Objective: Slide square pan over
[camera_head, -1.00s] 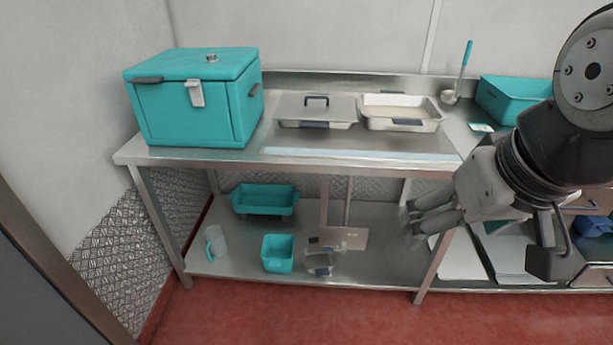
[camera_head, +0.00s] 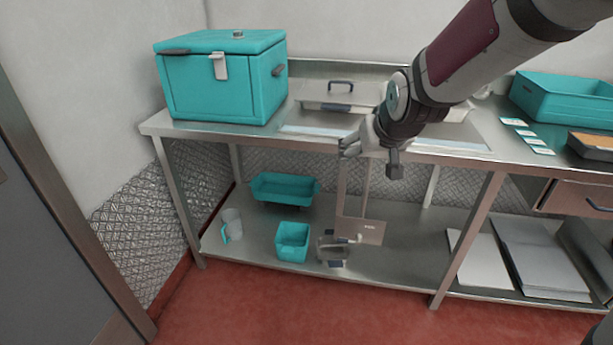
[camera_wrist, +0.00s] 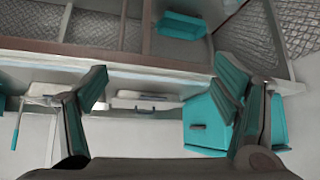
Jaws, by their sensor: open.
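Two steel pans stand side by side on the upper worktop; I cannot tell which one the task calls the square pan. The left pan (camera_head: 338,98) has a flat lid with a dark handle. The right pan (camera_head: 459,112) is mostly hidden behind my arm. My gripper (camera_head: 349,147) is open and empty in front of the worktop's front edge, below the lidded pan in the picture. In the upside-down wrist view, the lidded pan (camera_wrist: 145,102) shows between the spread fingers of my gripper (camera_wrist: 161,86), apart from them.
A large teal box (camera_head: 220,85) stands left of the pans on the worktop (camera_head: 200,131). A teal tray (camera_head: 563,98) and small cards stand to the right. The lower shelf (camera_head: 400,255) holds teal bins, a jug and a scale-like device.

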